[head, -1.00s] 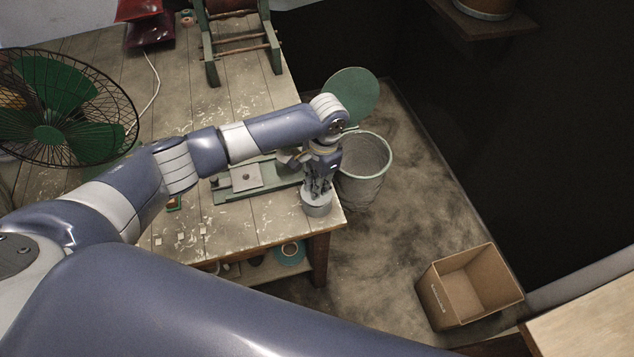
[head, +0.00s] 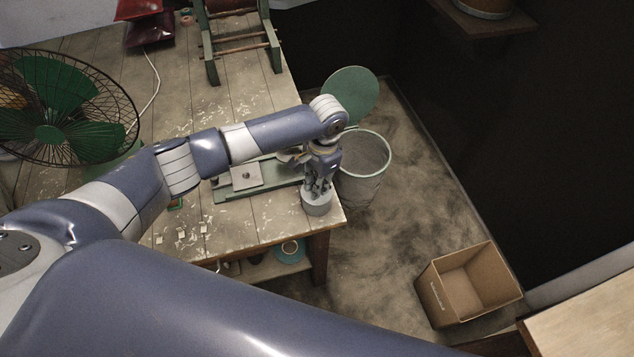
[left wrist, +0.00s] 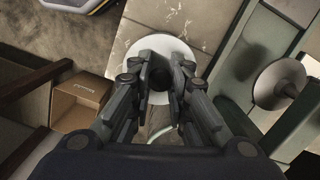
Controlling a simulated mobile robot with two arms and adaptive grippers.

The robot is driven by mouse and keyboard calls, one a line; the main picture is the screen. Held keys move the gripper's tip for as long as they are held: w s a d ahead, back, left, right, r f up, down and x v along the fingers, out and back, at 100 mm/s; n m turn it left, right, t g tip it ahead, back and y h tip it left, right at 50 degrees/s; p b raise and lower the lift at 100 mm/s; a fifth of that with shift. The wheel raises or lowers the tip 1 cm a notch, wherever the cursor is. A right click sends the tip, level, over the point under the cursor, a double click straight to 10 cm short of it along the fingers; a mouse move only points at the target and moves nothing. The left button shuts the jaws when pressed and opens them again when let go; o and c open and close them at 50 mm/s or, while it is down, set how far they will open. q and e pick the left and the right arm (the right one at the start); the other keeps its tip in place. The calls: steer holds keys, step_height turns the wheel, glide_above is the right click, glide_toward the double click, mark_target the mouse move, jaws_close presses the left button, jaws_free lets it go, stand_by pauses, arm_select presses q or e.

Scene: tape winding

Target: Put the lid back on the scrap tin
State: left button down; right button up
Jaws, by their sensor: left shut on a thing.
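The scrap tin (head: 317,207) is a small grey cylinder upright at the table's near right corner. My left gripper (head: 318,187) points straight down right above it. In the left wrist view, the fingers (left wrist: 160,80) are shut around the dark knob of a pale round lid (left wrist: 183,98). The lid lies at the tin's top in the head view; fingers partly cover it, and I cannot tell whether it touches the rim all round. My right gripper is out of view.
A wire bin (head: 362,172) stands on the floor right of the table, with a green disc (head: 351,93) behind it. A green jig (head: 270,178) lies left of the tin. A fan (head: 60,110) stands at left. A cardboard box (head: 450,295) sits on the floor.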

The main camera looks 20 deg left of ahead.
arm_select(q)
steer(key=shift+p, duration=0.35)
stand_by(0.7)
steer(key=c, duration=1)
jaws_free()
steer(key=shift+o, duration=0.2)
steer(key=shift+r, duration=0.15)
steer(key=shift+r+p, duration=3.4)
steer(key=shift+p, duration=0.4)
jaws_close()
